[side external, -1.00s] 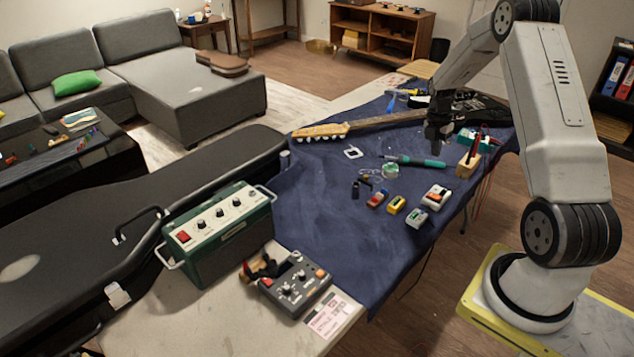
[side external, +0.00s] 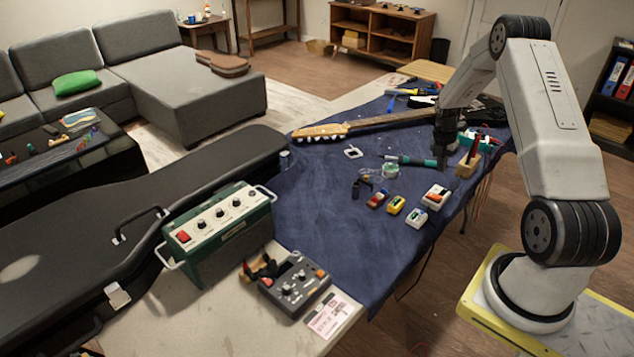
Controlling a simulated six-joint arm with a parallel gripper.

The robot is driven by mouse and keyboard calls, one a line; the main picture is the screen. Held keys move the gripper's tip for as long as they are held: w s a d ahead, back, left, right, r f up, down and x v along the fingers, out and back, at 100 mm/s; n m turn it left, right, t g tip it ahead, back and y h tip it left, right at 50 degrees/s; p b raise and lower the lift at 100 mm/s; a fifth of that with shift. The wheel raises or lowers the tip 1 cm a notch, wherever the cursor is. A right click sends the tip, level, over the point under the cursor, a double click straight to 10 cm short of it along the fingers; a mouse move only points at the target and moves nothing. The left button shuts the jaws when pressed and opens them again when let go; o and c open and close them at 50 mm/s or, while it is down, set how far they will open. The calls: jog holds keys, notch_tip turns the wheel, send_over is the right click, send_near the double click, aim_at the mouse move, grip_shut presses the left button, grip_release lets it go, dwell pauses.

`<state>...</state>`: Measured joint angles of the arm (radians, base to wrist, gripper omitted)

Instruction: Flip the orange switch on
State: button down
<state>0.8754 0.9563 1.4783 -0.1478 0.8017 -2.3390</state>
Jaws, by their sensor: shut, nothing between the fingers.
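A white switch box with an orange switch (side external: 435,196) sits on the dark blue cloth near its right edge. Whether the switch is on or off is too small to tell. My gripper (side external: 441,166) is shut and empty. It points down over the cloth, behind the white box in the picture and apart from it, by the handle end of a teal soldering iron (side external: 408,160).
A white box with a green switch (side external: 416,217), a yellow box (side external: 396,204) and a red one (side external: 377,199) stand close by. A wooden block with red-handled tools (side external: 468,164) stands right of my gripper. The cloth's front left is clear.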

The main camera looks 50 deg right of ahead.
aim_at(438, 197)
jog(key=f, duration=0.3)
jog(key=s+f, duration=0.1)
jog(key=f, duration=0.5)
jog(key=shift+s+f, duration=0.1)
jog(key=shift+s, duration=0.05)
